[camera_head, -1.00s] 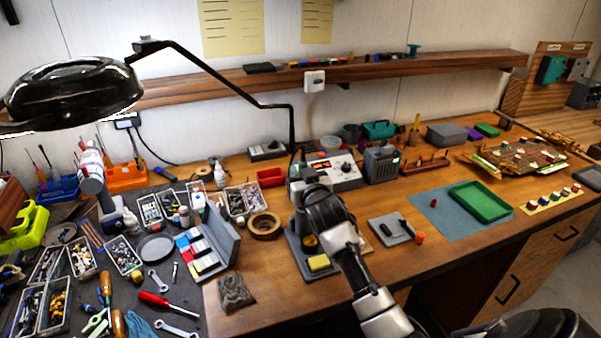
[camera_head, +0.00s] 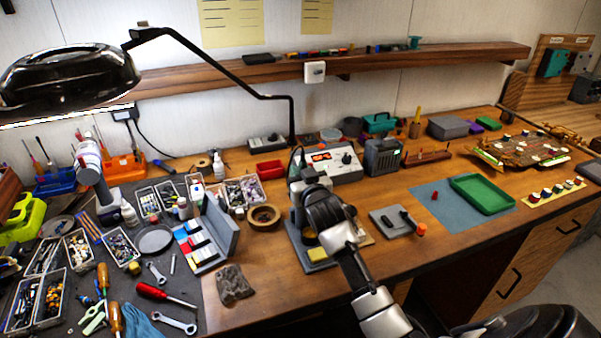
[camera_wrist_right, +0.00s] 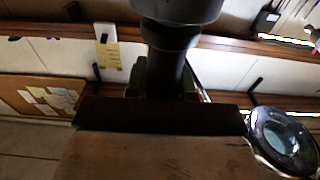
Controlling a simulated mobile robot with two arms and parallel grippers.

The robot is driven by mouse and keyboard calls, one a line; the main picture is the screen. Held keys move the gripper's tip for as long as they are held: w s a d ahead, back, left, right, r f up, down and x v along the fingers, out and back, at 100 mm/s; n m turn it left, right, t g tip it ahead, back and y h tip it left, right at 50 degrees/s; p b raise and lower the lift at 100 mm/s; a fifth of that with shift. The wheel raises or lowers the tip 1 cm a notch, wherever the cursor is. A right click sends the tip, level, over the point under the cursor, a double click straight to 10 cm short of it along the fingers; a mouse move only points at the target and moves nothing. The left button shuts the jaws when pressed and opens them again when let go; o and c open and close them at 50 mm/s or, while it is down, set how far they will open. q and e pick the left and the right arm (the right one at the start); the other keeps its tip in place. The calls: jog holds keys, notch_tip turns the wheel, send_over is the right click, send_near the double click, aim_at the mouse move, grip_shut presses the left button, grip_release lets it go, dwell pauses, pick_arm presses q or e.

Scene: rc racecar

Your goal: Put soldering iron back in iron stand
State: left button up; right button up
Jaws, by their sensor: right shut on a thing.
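My right arm reaches up from the bottom of the head view. My right gripper (camera_head: 308,188) is above the iron stand, in front of the soldering station (camera_head: 335,164). The stand's grey base (camera_head: 296,248) shows beside my arm, with a yellow sponge (camera_head: 318,253) on it. My wrist hides much of the stand. In the right wrist view, my right gripper is shut on a dark round handle (camera_wrist_right: 166,72), apparently the soldering iron. Its tip is hidden, so I cannot tell whether it is inside the holder.
The magnifier lamp (camera_head: 65,72) overhangs the left side. Bare wood shows at the front.

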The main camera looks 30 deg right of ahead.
jog(key=shift+f, duration=0.2)
jog(key=o, duration=1.3)
jog(key=shift+o, duration=0.2)
jog(key=shift+s+a+r+p, duration=0.15)
jog(key=shift+s+r+p, duration=0.05)
jog(key=shift+s+p, duration=0.2)
jog(key=shift+s+a+r+p, duration=0.1)
jog(key=shift+s+r+p, duration=0.05)
jog(key=shift+s+p, duration=0.25)
jog(key=s+p, duration=0.1)
jog(key=s+r+p, duration=0.1)
jog(key=s, duration=0.1)
jog(key=s+a+p, duration=0.1)
jog(key=s, duration=0.1)
jog(key=shift+s+a+r+p, duration=0.1)
jog(key=shift+s+r+p, duration=0.1)
jog(key=shift+p, duration=0.2)
jog(key=shift+w, duration=0.1)
